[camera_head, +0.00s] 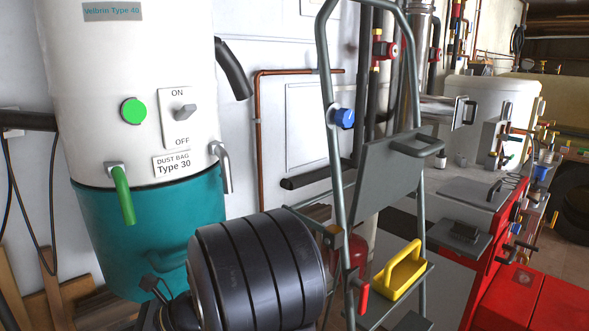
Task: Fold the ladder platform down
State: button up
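The ladder (334,120) is a grey tubular metal frame standing right of centre. Its platform (385,180) is a flat grey panel tilted steeply upward between the side rails. A dark handle-like bar (420,146) shows at the panel's upper right. A blue knob (344,117) is on the left rail. A yellow object with a handle (401,271) sits lower down, within the ladder frame. I cannot make out my gripper in this view.
A large dark ribbed cylinder (260,270) fills the lower foreground left of the ladder. A white and teal dust collector (140,225) stands at left. Red equipment (520,295) and a pale tank (490,95) are at right. A copper pipe (258,120) runs along the wall.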

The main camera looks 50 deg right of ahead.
aim_at(390, 168)
jog(key=j+z, duration=0.1)
jog(key=z, duration=0.8)
jog(key=k+j+z, duration=0.1)
jog(key=z, duration=1.3)
jog(key=i, duration=0.05)
